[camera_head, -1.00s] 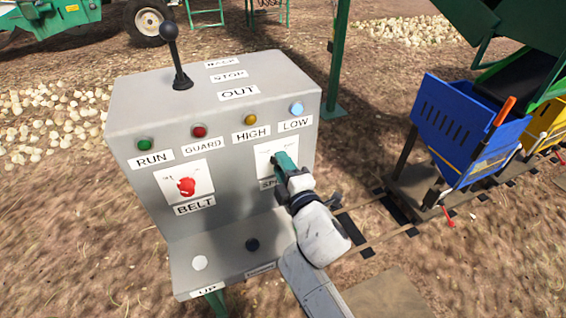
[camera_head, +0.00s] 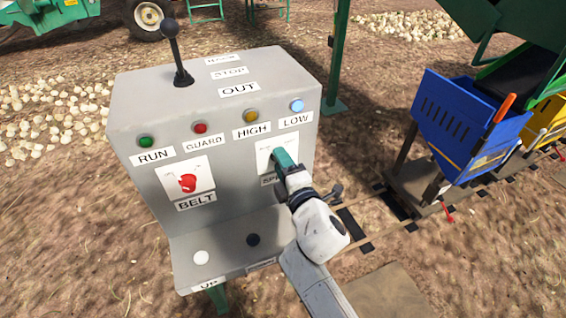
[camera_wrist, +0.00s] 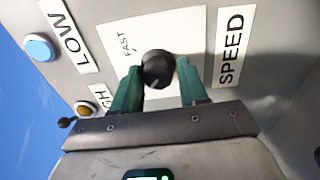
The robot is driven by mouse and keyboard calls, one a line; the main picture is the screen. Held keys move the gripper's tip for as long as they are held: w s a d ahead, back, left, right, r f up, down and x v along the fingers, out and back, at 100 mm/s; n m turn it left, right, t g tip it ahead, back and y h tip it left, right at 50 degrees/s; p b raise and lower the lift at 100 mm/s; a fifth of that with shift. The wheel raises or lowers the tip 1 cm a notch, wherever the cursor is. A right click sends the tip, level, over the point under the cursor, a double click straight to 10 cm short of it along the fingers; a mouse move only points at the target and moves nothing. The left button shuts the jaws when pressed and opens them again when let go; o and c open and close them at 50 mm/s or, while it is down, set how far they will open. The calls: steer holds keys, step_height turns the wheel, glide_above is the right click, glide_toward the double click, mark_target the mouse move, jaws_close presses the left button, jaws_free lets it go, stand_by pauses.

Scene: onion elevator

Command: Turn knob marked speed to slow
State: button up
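The speed knob (camera_wrist: 157,68) is a round black knob with a pale pointer mark on a white plate (camera_wrist: 112,38). In the wrist view the SPEED label (camera_wrist: 231,46) stands to its right, and the word FAST shows at its upper left. My gripper (camera_wrist: 158,72) has its two green fingers close on either side of the knob, appearing to hold it. The left finger hides part of the plate, and no slow marking can be read. In the head view my gripper (camera_head: 283,157) is at the plate and hides the knob.
The grey control box (camera_head: 225,240) carries a red BELT knob (camera_head: 187,183), several coloured lamps and a black lever (camera_head: 172,45) on top. Low on it are a white button (camera_head: 200,258) and a dark button (camera_head: 253,240). A blue cart (camera_head: 465,125) stands on rails to the right.

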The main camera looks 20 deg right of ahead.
steer(key=shift+o, duration=1.3)
steer(key=shift+s, duration=0.1)
steer(key=s, duration=1)
steer(key=shift+s, duration=0.3)
steer(key=s+d+f+m+g+h, duration=0.3)
steer(key=s+d+f+m+g, duration=0.65)
steer(key=s+f+m, duration=0.2)
steer(key=s+f+m+g+y, duration=0.1)
steer(key=s+f+m+g, duration=0.2)
steer(key=s, duration=0.5)
steer(key=s+a+f+m+g+y, duration=0.1)
steer(key=s+f+m+g, duration=0.2)
steer(key=s, duration=0.5)
steer(key=shift+s+a+m+g+y, duration=0.25)
steer(key=shift+m+g+y, duration=0.15)
steer(key=shift+m+g, duration=0.3)
